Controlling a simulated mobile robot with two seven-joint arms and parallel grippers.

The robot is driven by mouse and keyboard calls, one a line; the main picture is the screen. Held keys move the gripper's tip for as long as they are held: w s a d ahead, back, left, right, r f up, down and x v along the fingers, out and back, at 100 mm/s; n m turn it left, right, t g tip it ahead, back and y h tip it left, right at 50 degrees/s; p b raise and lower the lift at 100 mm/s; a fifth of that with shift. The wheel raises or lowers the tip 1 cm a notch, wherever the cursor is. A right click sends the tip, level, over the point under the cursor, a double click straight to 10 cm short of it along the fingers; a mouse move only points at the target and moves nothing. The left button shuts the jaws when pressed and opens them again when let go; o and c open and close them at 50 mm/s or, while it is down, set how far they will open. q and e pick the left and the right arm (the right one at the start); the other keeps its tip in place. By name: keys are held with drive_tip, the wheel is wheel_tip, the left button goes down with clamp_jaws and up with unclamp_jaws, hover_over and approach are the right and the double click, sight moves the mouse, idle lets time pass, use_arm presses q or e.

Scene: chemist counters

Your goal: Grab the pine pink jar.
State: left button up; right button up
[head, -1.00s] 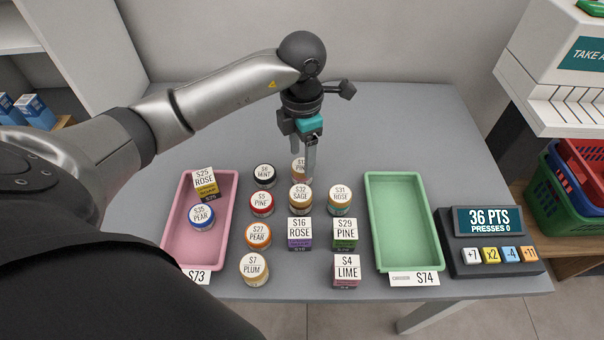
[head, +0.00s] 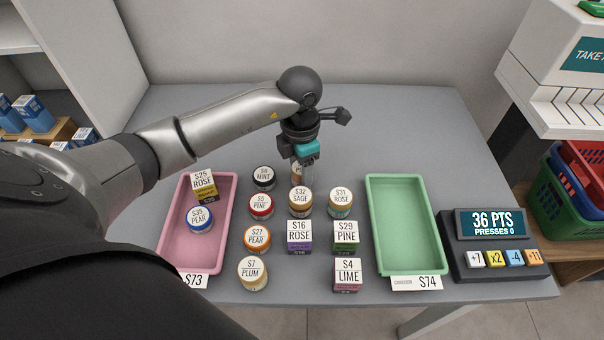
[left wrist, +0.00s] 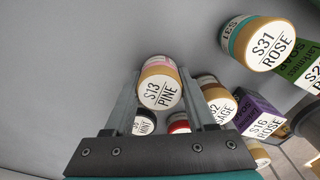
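The pine pink jar (left wrist: 159,84), marked S13 PINE, has a tan lid and a strip of pink label in the left wrist view. In the head view the jar (head: 296,176) stands at the back of the group, mostly hidden by my left gripper (head: 306,172). In the left wrist view my left gripper (left wrist: 160,82) is open, one finger at each side of the jar's lid. I cannot tell whether either finger touches it. My right gripper is not in view.
Close by stand the S32 sage jar (head: 300,198), the S6 mint jar (head: 264,176), the red S5 pine jar (head: 261,204) and the S31 rose jar (head: 340,199). A pink tray (head: 229,215) lies left, a green tray (head: 374,225) right. The table behind is clear.

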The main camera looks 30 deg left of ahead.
use_arm(q)
clamp_jaws()
drive_tip(key=shift+r, duration=0.1)
